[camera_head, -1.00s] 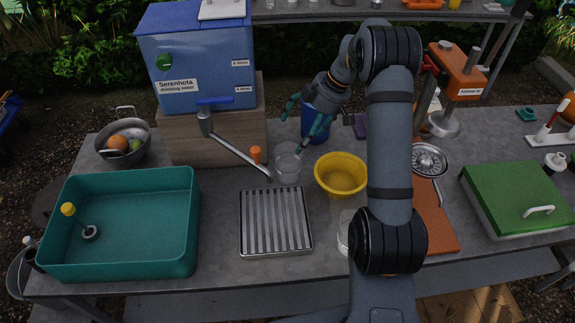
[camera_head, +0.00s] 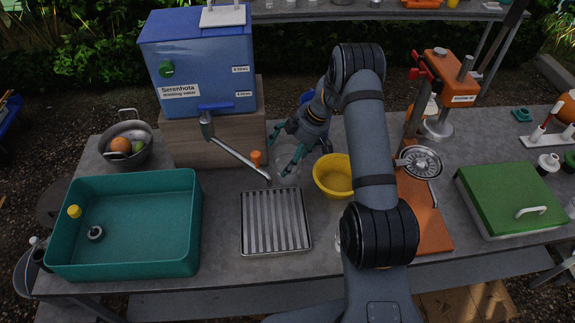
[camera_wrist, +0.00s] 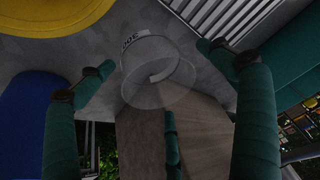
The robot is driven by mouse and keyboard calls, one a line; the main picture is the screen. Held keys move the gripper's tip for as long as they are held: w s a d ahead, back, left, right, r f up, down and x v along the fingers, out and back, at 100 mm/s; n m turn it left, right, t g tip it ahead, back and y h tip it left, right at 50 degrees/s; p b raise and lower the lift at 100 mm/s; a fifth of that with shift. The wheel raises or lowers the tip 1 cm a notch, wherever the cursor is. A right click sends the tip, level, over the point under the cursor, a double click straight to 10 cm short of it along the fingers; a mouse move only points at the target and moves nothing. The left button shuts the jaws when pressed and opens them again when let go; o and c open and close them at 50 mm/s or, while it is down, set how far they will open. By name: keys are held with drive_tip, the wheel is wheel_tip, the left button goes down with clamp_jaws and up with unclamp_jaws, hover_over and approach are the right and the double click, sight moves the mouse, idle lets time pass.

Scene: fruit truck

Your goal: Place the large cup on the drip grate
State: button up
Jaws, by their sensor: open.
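A clear cup (camera_head: 287,172) stands upright on the table behind the drip grate (camera_head: 276,221), a metal tray with slats. In the wrist view the cup (camera_wrist: 157,72) shows dark printed marks near its rim, and the grate (camera_wrist: 228,18) is at the top right. My gripper (camera_head: 287,152) is open at the cup's upper part. In the wrist view its green fingers (camera_wrist: 158,78) spread on either side of the cup, with a third below. The cup is between them, and I cannot tell whether any finger touches it. The grate is empty.
A tap lever (camera_head: 238,154) from the blue water tank (camera_head: 202,62) reaches close left of the cup. A yellow bowl (camera_head: 332,177) stands close right. A teal basin (camera_head: 125,225) is left of the grate. An orange-based press (camera_head: 449,85) and green-lidded box (camera_head: 512,200) are right.

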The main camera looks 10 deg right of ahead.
drive_tip(key=shift+c, duration=0.5)
drive_tip(key=c, duration=0.9)
drive_tip(key=shift+r, duration=0.1)
